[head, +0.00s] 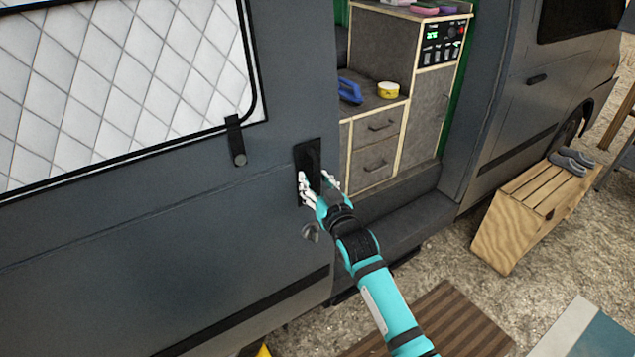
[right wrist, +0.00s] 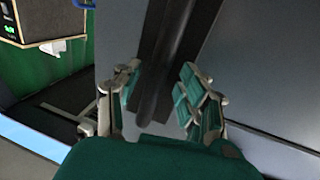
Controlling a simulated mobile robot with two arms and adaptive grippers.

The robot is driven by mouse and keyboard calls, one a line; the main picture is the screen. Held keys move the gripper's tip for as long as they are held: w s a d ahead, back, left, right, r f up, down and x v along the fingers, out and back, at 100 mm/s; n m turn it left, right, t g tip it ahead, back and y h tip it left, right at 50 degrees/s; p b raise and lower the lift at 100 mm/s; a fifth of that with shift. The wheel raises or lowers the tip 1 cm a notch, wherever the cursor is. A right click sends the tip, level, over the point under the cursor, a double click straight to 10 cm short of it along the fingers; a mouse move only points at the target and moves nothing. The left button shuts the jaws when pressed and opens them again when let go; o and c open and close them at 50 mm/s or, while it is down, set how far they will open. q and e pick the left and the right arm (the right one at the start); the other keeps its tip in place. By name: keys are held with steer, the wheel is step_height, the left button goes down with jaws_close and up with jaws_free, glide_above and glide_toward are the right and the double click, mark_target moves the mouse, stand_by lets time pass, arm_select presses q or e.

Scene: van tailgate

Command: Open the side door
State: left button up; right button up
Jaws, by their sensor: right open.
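The grey side door (head: 150,235) fills the left of the head view, with a quilted white panel in its window. To the right of its edge the doorway stands open onto the van's interior. A dark upright door handle (head: 308,156) sits near that edge. My right gripper (head: 318,182) is open at the lower part of the handle, with fingers on both sides of it. In the right wrist view the handle (right wrist: 157,70) runs between the spread fingers (right wrist: 160,88). Contact cannot be told. My left gripper is not in view.
Inside the doorway stands a cabinet (head: 375,150) with drawers, a blue item (head: 350,90) and a yellow roll (head: 388,90) on it. A wooden crate (head: 520,215) with grey shoes stands outside at right. A striped mat (head: 440,325) lies on the gravel.

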steer(key=shift+w+a, duration=0.1)
steer(key=v, duration=1.2)
